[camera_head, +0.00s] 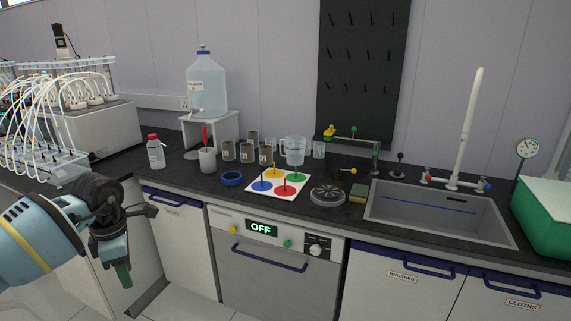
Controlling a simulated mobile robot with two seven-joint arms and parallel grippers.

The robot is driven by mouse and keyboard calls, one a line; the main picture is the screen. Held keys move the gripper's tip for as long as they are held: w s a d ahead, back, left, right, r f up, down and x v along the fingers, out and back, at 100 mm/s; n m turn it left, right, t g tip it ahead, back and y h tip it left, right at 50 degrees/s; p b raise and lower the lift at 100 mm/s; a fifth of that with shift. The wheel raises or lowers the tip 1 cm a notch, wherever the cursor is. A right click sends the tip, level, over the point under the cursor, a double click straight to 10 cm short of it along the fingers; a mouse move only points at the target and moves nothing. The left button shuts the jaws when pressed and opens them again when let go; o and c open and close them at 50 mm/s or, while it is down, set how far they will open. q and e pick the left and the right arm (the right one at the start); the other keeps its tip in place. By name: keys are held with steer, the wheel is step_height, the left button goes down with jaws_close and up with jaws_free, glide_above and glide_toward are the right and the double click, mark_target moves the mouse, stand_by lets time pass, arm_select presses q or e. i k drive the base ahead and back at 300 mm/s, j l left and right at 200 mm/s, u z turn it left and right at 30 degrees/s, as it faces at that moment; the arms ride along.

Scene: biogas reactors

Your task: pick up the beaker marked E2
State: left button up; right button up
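Several small beakers stand in a cluster on the dark counter, left of a larger clear jug (295,150). Three front beakers with brownish contents and pale labels show best: a left one (228,151), a middle one (246,153) and a right one (265,155). More stand partly hidden behind them. The labels are too small to read, so I cannot tell which is E2. My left gripper (123,274) hangs low at the left, in front of the cabinets and well away from the beakers. Its finger opening is unclear. My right gripper is out of view.
A red-capped bottle (156,153), a cup with a red-handled tool (207,160) and a blue ring (232,179) stand near the beakers. A white board with coloured discs (266,195) lies in front. The sink (435,211) is right.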

mark_target(265, 151)
steer(key=i+j+z, duration=0.15)
steer(key=i+z, duration=0.15)
steer(key=z, duration=0.15)
steer(key=i+j+z, duration=0.25)
steer(key=z, duration=0.2)
steer(key=i+j+z, duration=0.15)
steer(key=i+j, duration=0.2)
steer(key=i+j+z, duration=0.1)
steer(key=i+j, duration=0.2)
steer(key=j, duration=0.2)
steer(key=i+j, duration=0.25)
steer(key=j, duration=0.15)
steer(key=i+j, duration=0.2)
steer(key=j, duration=0.15)
steer(key=i+j, duration=0.25)
steer(key=j, duration=0.15)
